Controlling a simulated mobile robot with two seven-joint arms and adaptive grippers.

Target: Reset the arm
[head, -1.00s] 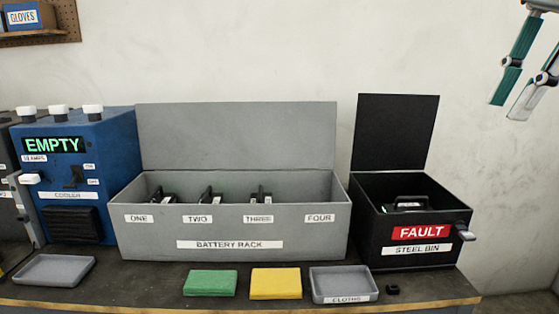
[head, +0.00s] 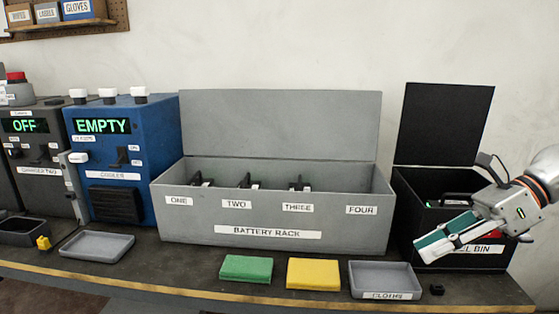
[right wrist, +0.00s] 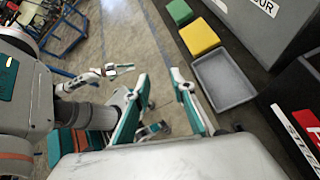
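My right gripper (head: 422,251) is in front of the black steel bin (head: 408,185) in the head view, its fingers pointing left and slightly down. In the right wrist view, its two teal-and-white fingers (right wrist: 160,82) stand apart with nothing between them, so it is open. It hides most of the bin's front label. My left arm does not show in the head view. In the right wrist view, what looks like my left gripper (right wrist: 117,69) is small and far off, and its opening is unclear.
The grey battery rack (head: 340,234) holds batteries in slots one to three; slot four looks empty. A green cloth (head: 246,269), a yellow cloth (head: 313,273) and a cloths tray (head: 384,279) lie in front. The blue cooler (head: 150,150) reads EMPTY. A grey tray (head: 97,246) is in front of it.

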